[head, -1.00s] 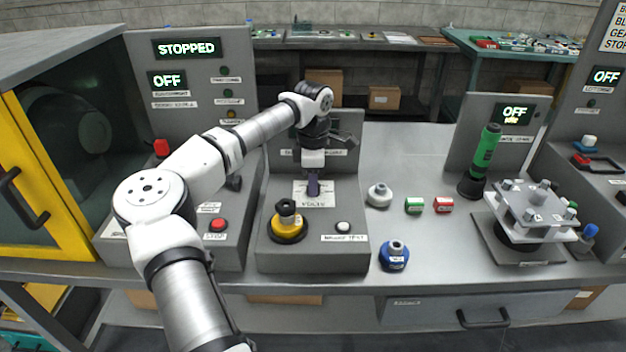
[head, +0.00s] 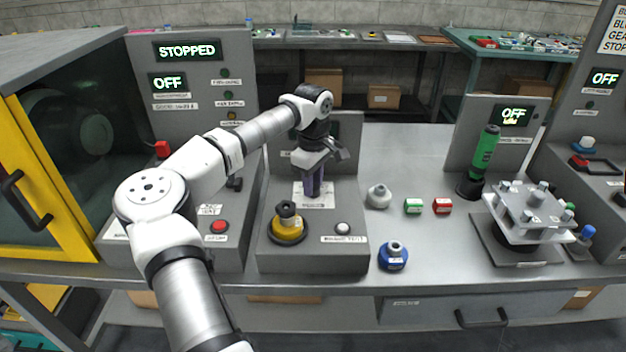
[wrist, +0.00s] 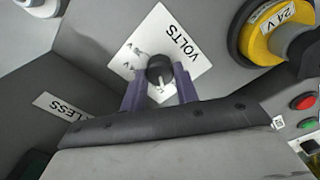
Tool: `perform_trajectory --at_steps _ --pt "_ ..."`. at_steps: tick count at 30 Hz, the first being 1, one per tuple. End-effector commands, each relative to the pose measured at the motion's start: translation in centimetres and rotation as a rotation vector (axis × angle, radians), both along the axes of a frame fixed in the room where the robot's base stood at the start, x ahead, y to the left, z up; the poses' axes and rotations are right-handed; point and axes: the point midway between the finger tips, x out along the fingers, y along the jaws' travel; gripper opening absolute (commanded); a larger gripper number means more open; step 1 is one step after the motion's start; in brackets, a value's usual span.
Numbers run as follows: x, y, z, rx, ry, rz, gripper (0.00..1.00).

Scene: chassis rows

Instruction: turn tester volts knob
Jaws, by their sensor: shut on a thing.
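The tester's volts knob (wrist: 160,71) is a small black round knob with a light pointer mark. It sits on a white plate (wrist: 172,43) printed VOLTS. In the wrist view my gripper (wrist: 160,88) has its two purple fingers on either side of the knob, closed on it. In the head view my gripper (head: 312,190) points down onto the tester (head: 270,262), and its fingers hide the knob. The white plate shows around the fingertips.
A yellow-ringed part (head: 289,231) with a black top stands on the tester, left of a white button (head: 342,228). A blue part (head: 394,257), a grey-white part (head: 379,196) and green and red blocks lie to the right. A STOPPED panel stands at left.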

Motion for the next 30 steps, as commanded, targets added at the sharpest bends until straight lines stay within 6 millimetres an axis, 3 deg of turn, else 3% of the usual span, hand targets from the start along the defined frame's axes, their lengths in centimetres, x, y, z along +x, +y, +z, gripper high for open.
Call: perform_trajectory --at_steps 30 --pt "0.08 -0.1 0.14 0.0 -0.001 -0.966 0.07"
